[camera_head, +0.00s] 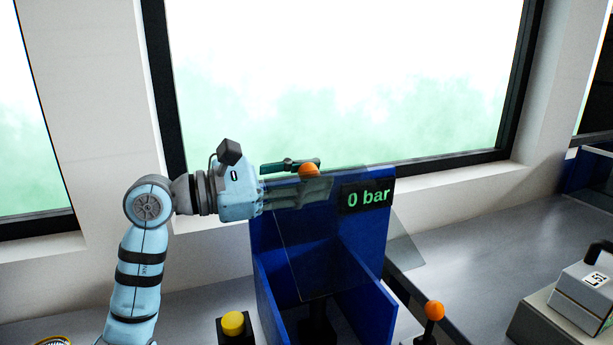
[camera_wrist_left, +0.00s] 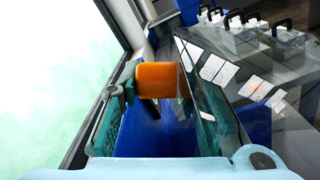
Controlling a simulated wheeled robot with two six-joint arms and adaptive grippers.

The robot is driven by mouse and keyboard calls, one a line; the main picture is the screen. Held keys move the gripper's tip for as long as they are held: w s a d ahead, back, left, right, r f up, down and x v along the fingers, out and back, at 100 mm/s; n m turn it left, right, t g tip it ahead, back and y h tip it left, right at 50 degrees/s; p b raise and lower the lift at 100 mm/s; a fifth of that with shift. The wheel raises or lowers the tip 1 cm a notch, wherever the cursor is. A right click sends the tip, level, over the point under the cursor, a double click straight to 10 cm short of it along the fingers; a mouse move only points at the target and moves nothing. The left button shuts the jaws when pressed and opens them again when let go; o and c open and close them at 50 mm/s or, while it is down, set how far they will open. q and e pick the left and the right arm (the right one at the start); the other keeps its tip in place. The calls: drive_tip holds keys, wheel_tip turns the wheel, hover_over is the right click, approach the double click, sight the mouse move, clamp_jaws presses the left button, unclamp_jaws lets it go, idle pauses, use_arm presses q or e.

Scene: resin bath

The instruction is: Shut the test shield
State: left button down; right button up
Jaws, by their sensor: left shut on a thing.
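The test shield (camera_head: 318,245) is a clear, tilted panel at the blue test stand (camera_head: 372,240). It stands partly in front of the stand's back wall, and its lower part spans the space between the side walls. An orange knob (camera_head: 309,171) shows near its top edge. My left gripper (camera_head: 312,178) comes in from the left and is shut on this knob. In the left wrist view the orange knob (camera_wrist_left: 157,80) sits between the two green-padded fingers. My right gripper is not in view.
A display (camera_head: 366,196) on the stand reads "0 bar". A yellow button (camera_head: 233,323) stands at its front left, and an orange-topped lever (camera_head: 434,311) at its front right. A grey case (camera_head: 585,290) labelled L51 lies far right. A window is behind.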

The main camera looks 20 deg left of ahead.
use_arm(q)
drive_tip(key=shift+r, duration=0.1)
drive_tip(key=c, duration=1.3)
unclamp_jaws()
drive_tip(key=v, duration=1.2)
drive_tip(key=shift+a, duration=0.1)
